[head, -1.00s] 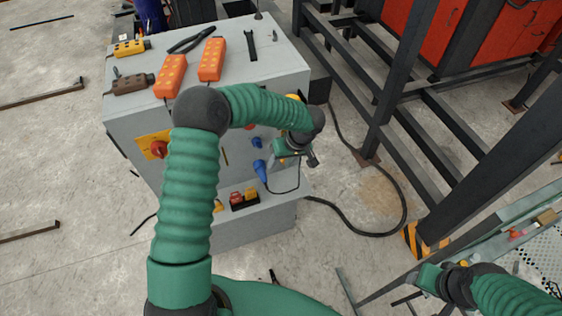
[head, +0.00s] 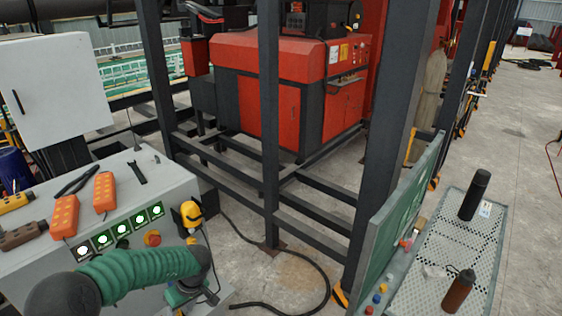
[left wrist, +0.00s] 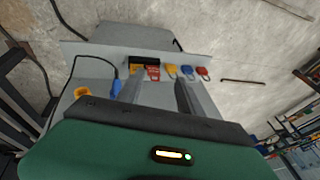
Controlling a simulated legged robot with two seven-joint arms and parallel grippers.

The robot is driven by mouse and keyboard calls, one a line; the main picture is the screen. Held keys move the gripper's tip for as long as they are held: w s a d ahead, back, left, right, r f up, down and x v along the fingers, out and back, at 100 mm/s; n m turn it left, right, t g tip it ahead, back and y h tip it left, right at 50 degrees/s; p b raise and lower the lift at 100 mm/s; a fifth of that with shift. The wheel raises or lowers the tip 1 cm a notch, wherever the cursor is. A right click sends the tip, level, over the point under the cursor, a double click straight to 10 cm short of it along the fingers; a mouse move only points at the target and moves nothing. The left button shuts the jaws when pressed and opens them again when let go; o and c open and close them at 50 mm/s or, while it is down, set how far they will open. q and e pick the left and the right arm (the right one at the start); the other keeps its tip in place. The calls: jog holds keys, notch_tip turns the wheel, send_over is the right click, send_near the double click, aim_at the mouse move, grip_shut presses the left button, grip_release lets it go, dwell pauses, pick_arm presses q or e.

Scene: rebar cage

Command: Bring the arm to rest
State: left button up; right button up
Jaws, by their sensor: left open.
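My left arm (head: 140,272), with a green ribbed sleeve, reaches across the front of the grey control cabinet (head: 165,195). My left gripper (head: 188,290) is small and partly cut off at the bottom of the head view. In the left wrist view its two grey fingers (left wrist: 162,92) stand apart with nothing between them. They point towards a grey ledge with red and yellow padlocks (left wrist: 172,71). A blue plug (left wrist: 116,87) on a black cable is left of the fingers. My right gripper is out of view.
Orange pendants (head: 104,192) and pliers lie on the cabinet top. Lit green buttons (head: 122,228) line its front panel. Black steel posts (head: 268,120) stand beyond it, with a red machine (head: 300,85) behind. A perforated tray (head: 455,235) holding bottles is at the right.

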pick_arm(q)
jog(key=w+r+m+t+y+b, duration=0.1)
jog(key=w+r+m+t, duration=0.1)
jog(key=w+r+t, duration=0.5)
jog(key=s+d+r+m+t+h+b, duration=0.15)
jog(key=s+d+m+h, duration=0.3)
jog(key=d, duration=0.55)
jog(key=s+f+m+g, duration=0.1)
jog(key=s+f+g, duration=0.1)
jog(key=s, duration=0.8)
jog(key=s+a+f+m+g+b, duration=0.1)
jog(key=s+f+m+g, duration=0.1)
jog(key=s, duration=0.8)
jog(key=shift+s+a+f+g+h, duration=0.15)
jog(key=shift+s+f+g+h, duration=0.2)
jog(key=shift+f+g, duration=0.5)
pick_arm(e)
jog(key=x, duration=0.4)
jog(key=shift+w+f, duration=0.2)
pick_arm(q)
jog(key=shift+r, duration=0.25)
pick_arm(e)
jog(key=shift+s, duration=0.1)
